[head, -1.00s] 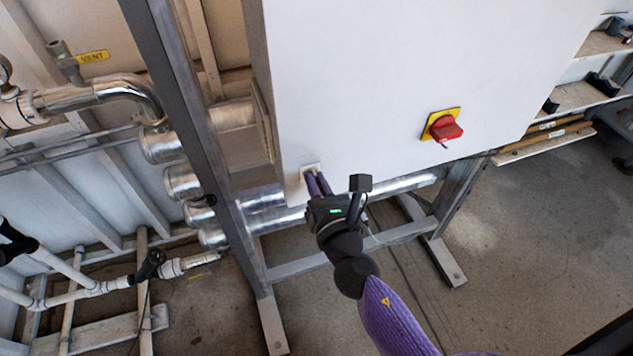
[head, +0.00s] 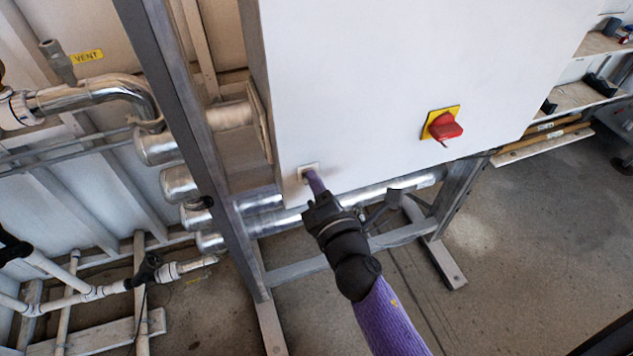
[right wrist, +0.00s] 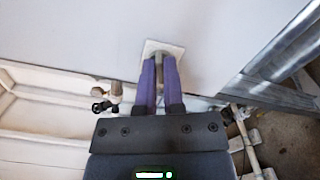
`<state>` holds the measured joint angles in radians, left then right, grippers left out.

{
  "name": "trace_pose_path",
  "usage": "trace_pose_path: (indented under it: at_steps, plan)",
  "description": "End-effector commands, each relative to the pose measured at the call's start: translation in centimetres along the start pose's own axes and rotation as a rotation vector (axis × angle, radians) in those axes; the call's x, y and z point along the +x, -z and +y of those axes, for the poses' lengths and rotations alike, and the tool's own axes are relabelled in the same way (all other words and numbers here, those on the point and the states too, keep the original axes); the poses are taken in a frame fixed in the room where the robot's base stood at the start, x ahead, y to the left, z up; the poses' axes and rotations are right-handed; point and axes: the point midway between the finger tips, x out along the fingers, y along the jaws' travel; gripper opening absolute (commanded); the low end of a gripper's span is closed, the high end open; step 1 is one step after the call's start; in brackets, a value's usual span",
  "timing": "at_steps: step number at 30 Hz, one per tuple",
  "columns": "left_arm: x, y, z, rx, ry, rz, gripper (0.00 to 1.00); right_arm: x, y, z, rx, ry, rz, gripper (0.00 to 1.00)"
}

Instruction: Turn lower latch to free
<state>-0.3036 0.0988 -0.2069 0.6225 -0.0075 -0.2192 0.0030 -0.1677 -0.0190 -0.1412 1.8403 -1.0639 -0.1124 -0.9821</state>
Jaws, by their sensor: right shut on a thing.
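The lower latch (head: 308,170) is a small light square plate with a knob, low on the left part of the white cabinet door. In the right wrist view the latch plate (right wrist: 163,47) shows a grey stem between the fingertips. My right gripper (head: 313,181) reaches up to the latch from below, with purple fingers. In the right wrist view the right gripper (right wrist: 160,66) is shut on the latch stem. The fingers hide part of the knob. My left gripper is not in view.
A red rotary switch on a yellow plate (head: 442,126) sits to the right on the white cabinet (head: 370,75). A grey frame post (head: 195,150) and shiny pipes (head: 175,185) stand to the left. Shelves (head: 575,100) are at the far right.

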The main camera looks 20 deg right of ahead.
Motion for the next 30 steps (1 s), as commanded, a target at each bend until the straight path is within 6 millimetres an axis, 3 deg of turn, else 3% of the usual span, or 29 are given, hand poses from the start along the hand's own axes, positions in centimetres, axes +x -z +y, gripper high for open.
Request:
trace_pose_path:
  at_steps: [15, 30]
  plan:
    - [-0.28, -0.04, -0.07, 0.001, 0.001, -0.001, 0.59, 0.00, 0.00, -0.18, 0.352, 0.002, -0.001, 0.00]
    - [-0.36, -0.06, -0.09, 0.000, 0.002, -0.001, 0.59, 0.00, 0.05, -0.24, 0.442, 0.002, 0.000, 0.00]
